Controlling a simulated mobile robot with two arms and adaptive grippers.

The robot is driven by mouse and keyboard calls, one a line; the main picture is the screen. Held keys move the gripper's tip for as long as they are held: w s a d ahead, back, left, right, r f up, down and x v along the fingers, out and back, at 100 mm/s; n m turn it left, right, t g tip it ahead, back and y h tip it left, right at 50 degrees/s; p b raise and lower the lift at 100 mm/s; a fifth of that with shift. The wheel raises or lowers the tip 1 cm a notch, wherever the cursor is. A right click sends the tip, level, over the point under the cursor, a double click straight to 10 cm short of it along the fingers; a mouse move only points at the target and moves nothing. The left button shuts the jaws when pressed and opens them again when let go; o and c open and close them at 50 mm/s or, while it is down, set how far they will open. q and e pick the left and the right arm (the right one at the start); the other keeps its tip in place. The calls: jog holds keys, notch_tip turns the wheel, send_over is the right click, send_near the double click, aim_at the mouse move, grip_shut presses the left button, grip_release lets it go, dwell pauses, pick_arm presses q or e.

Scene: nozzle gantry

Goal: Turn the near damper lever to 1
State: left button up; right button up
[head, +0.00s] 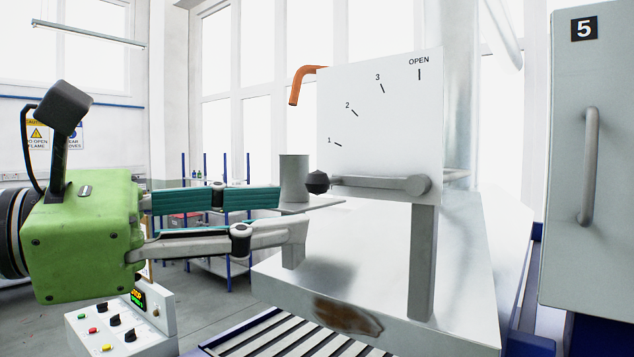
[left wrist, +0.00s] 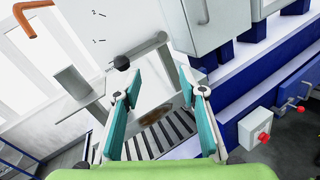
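The near damper lever is a grey bar (head: 370,183) with a dark knob (head: 317,182), on the front of a white scale plate (head: 385,115) marked 1, 2, 3 and OPEN. The bar lies about level, its knob to the left and below the 1 mark. My left gripper (head: 293,211) is open and empty, its fingertips just left of and below the knob. In the left wrist view the knob (left wrist: 122,63) sits beyond the tip of the left finger, and the gap between the fingers (left wrist: 158,88) is empty. My right gripper is out of view.
An orange bent bar (head: 302,83) sticks out behind the plate. A grey cylinder (head: 294,178) stands behind the fingers. A post (head: 423,262) carries the plate over a metal housing (head: 475,265). A grey cabinet (head: 600,200) stands right; a control box (head: 120,325) stands low left.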

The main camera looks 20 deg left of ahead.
aim_at(308, 181)
pick_arm(q)
jog(key=a+r+n+t+y, duration=0.2)
jog(key=a+y, duration=0.1)
jog(key=a, duration=0.2)
jog(key=p+x, duration=0.2)
jog(key=x, duration=0.2)
jog(key=p+x, duration=0.2)
jog(key=x, duration=0.2)
jog(key=p+x, duration=0.2)
jog(key=x, duration=0.3)
jog(key=shift+w+a+r, duration=0.1)
jog(key=shift+w+a, duration=0.1)
jog(key=shift+a, duration=0.15)
jog(key=shift+w+d, duration=0.25)
jog(key=shift+w, duration=0.15)
grip_shut()
jog(key=shift+a, duration=0.15)
